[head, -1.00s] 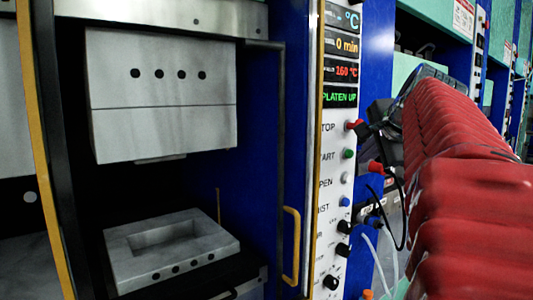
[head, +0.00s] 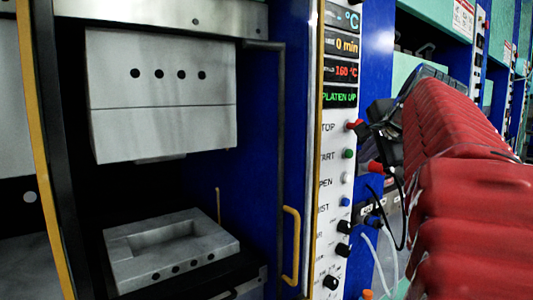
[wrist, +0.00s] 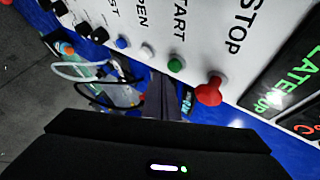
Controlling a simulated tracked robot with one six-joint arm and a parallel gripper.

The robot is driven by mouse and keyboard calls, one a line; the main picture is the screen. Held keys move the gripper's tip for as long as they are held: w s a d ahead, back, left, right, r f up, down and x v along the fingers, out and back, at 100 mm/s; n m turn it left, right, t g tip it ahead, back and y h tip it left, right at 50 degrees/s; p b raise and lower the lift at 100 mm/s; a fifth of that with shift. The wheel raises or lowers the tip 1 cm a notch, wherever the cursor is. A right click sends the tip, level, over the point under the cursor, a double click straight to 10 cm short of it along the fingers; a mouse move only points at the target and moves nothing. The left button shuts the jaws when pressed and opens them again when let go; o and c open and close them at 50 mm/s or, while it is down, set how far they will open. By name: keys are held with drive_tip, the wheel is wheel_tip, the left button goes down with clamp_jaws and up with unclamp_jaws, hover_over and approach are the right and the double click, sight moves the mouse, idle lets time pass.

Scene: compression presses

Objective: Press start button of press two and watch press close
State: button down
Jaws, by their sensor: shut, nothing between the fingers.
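The press stands open in the head view. Its upper block (head: 165,95) hangs well above the lower mould (head: 170,245), and its display (head: 340,97) reads PLATEN UP. The green START button (head: 349,154) sits on the white panel below the red STOP button (head: 353,125). In the wrist view, the green button (wrist: 175,65) lies just beyond my fingers, with the red button (wrist: 208,91) to its right. My gripper (wrist: 168,95) is shut and empty. In the head view, my gripper (head: 366,131) is beside the panel near STOP, partly hidden by my arm; contact cannot be told.
Below START are a white OPEN button (head: 346,177), a blue button (head: 346,202) and black knobs (head: 343,250). A yellow handle (head: 291,245) stands left of the panel. Cables and hoses (wrist: 85,75) hang beside the panel. More presses stand at the right.

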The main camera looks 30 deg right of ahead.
drive_tip(key=shift+w, duration=0.1)
drive_tip(key=shift+w, duration=0.3)
